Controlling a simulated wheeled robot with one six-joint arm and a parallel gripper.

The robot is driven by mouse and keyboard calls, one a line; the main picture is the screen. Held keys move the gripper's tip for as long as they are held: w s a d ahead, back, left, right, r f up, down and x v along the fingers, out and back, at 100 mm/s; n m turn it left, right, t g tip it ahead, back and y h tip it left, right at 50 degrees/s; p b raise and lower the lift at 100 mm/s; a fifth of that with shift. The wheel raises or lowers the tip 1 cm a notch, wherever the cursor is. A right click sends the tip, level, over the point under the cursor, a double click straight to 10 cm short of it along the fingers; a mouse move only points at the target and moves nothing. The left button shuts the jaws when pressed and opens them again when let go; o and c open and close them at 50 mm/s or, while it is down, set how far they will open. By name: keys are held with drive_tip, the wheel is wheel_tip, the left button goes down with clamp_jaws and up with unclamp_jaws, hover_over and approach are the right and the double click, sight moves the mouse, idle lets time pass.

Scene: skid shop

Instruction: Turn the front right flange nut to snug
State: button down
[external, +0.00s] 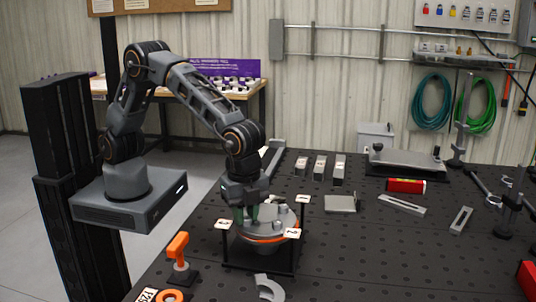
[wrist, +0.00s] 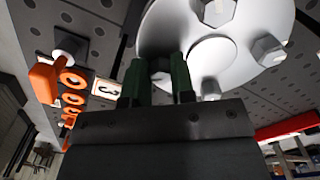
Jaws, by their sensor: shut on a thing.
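The round grey flange (external: 278,217) with an orange ring under its rim sits on a black stand on the table. It also fills the top of the wrist view (wrist: 178,32), with several hex nuts on it. My gripper (external: 246,216) reaches down over the left part of the flange. In the wrist view, the green fingers of my gripper (wrist: 159,66) are closed on either side of a flange nut (wrist: 160,76), partly hidden between them. Other nuts (wrist: 267,50) and (wrist: 210,89) stand free. I cannot tell whether the gripped nut is the front right one.
Number tags stand around the flange; one tag (wrist: 107,90) reads 3. An orange-topped tool (external: 178,250) stands to the left, near an orange ring (external: 170,296). A grey curved part (external: 269,288) lies in front.

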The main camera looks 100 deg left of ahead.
sight(246, 216)
drive_tip(key=shift+w+r+m, duration=0.1)
drive_tip(key=shift+r+m, duration=0.1)
drive_tip(key=shift+m, duration=0.3)
drive_tip(key=c, duration=1)
unclamp_jaws()
drive_tip(key=shift+f, duration=0.1)
drive_tip(key=shift+o, duration=0.2)
wheel_tip(246, 216, up, 8)
drive_tip(key=p, duration=0.6)
